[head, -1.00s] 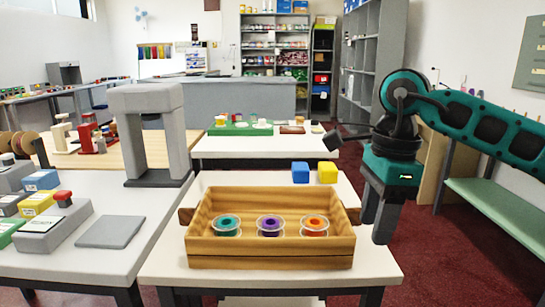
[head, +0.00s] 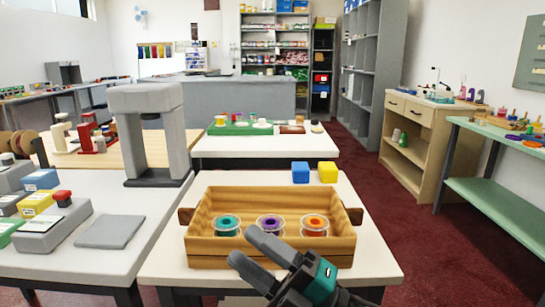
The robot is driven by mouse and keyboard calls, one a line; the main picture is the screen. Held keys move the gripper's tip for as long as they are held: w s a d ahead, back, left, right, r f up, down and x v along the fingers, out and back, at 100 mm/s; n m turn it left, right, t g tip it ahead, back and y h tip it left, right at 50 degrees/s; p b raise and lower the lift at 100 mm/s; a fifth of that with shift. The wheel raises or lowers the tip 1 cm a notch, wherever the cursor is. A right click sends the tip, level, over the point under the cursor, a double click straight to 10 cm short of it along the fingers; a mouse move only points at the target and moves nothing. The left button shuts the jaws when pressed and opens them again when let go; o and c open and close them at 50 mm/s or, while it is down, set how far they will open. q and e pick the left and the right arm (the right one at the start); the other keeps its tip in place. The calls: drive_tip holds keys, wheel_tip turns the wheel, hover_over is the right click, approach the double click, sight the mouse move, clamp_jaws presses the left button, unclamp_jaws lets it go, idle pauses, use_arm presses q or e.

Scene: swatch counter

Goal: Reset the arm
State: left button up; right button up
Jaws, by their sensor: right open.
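My right gripper (head: 240,246) is low in the head view, in front of the near right part of the wooden tray. Its two grey fingers point up and left, are apart and hold nothing. They overlap the tray's front wall in the picture; I cannot tell whether they touch it. The wooden tray (head: 205,250) stands on the near white table and holds a teal spool (head: 227,226), a purple spool (head: 270,225) and an orange spool (head: 314,226) in a row. My left gripper is not in view.
A blue cube (head: 300,173) and a yellow cube (head: 327,172) sit behind the tray. A grey arch-shaped stand (head: 180,125) and a grey pad (head: 110,232) are on the left counter. The white table (head: 372,250) is bare right of the tray.

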drive_tip(key=w+d+f+m+t+h, duration=0.1)
drive_tip(key=d+f+m+t+h, duration=0.8)
drive_tip(key=f+m+h, duration=0.85)
drive_tip(key=s+d+f+m+g, duration=0.7)
drive_tip(key=s+d+f+m, duration=0.15)
drive_tip(key=f, duration=0.35)
use_arm(q)
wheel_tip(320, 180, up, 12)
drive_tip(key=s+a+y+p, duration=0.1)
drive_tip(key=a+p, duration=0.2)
drive_tip(key=p, duration=1.3)
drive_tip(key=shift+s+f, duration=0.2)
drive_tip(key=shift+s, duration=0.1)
use_arm(e)
drive_tip(key=s+d+r+h, duration=0.1)
drive_tip(key=s+r, duration=0.1)
drive_tip(key=r, duration=0.3)
drive_tip(key=s+d+r+m+h, duration=0.1)
drive_tip(key=s+r, duration=0.1)
drive_tip(key=r, duration=0.3)
drive_tip(key=shift+d+r+m, duration=0.2)
drive_tip(key=shift+d+m, duration=0.1)
drive_tip(key=shift+d, duration=0.05)
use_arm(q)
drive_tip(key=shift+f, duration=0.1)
use_arm(e)
drive_tip(key=shift+f, duration=0.1)
